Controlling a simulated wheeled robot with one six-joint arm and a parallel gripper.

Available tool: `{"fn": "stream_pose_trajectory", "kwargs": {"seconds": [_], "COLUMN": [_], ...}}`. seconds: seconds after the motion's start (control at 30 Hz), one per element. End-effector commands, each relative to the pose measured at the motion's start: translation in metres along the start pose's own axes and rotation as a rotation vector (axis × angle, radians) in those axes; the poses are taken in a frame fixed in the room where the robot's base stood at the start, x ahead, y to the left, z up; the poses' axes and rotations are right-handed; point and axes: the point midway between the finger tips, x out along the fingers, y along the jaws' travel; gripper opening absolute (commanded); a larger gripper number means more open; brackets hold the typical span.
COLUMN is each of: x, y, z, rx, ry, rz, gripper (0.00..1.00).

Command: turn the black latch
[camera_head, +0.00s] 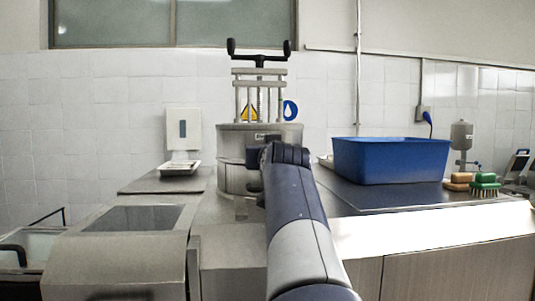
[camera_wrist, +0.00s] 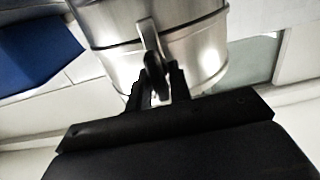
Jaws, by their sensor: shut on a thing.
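The black latch (camera_wrist: 153,64) sits on a bright metal strip on the side of a round steel vessel (camera_wrist: 205,50) in the wrist view. My gripper (camera_wrist: 158,84) is shut on the latch, with one dark finger on each side of it. The same steel vessel (camera_head: 230,150) stands at the centre of the head view, with a frame of rods and a black two-ended handle above it. In the head view my arm covers the latch and most of the gripper.
A blue bin (camera_head: 392,162) stands on the counter to the right, with brushes (camera_head: 485,184) beyond it. A steel unit with a dark top (camera_head: 135,218) is at front left. The wall behind is tiled.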

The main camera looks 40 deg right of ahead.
Motion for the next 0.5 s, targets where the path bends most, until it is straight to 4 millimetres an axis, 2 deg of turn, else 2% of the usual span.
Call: {"fn": "stream_pose_trajectory", "kwargs": {"seconds": [0.1, 0.13, 0.27, 0.5], "x": [0.0003, 0.0003, 0.0002, -0.0003], "y": [0.0000, 0.0000, 0.0000, 0.0001], "z": [0.0013, 0.0013, 0.0009, 0.0004], "rx": [0.000, 0.000, 0.000, 0.001], "ry": [-0.003, -0.004, -0.002, -0.001], "rz": [0.000, 0.000, 0.000, 0.000], "gripper": [0.00, 0.22, 0.33, 0.35]}}
